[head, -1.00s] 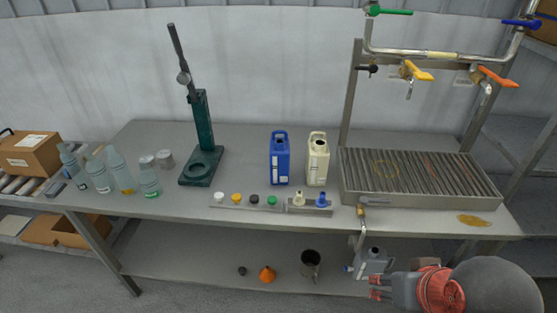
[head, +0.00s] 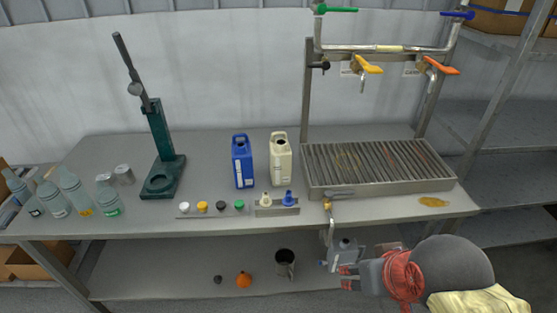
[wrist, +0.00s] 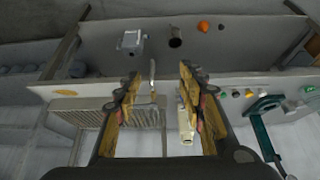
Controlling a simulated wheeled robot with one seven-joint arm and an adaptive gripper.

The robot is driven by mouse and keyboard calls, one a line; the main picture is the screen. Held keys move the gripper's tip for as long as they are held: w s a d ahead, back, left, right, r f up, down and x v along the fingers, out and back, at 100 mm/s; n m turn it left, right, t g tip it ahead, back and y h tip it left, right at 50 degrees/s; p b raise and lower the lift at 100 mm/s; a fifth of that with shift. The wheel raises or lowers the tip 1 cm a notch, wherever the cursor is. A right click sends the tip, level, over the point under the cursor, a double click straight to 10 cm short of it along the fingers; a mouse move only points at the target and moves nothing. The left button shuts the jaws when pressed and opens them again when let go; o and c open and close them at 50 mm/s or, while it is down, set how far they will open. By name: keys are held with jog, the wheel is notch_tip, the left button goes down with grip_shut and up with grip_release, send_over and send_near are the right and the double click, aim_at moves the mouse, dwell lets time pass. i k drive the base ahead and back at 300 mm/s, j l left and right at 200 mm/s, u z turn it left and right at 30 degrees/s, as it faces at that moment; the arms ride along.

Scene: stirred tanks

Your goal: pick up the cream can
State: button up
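The cream can (head: 281,160) stands upright on the bench, just right of the blue can (head: 243,162) and left of the grated tray. It has a handle at its top and a pale label. My gripper (head: 345,277) is low in front of the bench, right of and below the cream can and well apart from it. In the wrist view my gripper (wrist: 160,88) is open, with nothing between its fingers. There the cream can (wrist: 186,122) shows beyond the right finger, which hides part of it.
The grated tray (head: 330,190) stands right of the cans, under a pipe frame with coloured valve handles. A cap rack (head: 212,211) and a small holder (head: 276,209) lie in front. A green press stand (head: 160,150) and bottles are left. A mug (head: 285,262) stands on the lower shelf.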

aim_at(280, 155)
jog(key=i+l+u, duration=0.15)
jog(key=l, duration=0.2)
jog(key=i+l+u, duration=0.1)
jog(key=l, duration=0.25)
jog(key=i+l+u, duration=0.15)
jog(key=i+l, duration=0.15)
jog(key=i+l+u, duration=0.1)
jog(key=l, duration=0.35)
jog(key=i+l+u, duration=0.15)
jog(key=l, duration=0.25)
jog(key=i+l, duration=0.2)
jog(key=i, duration=0.2)
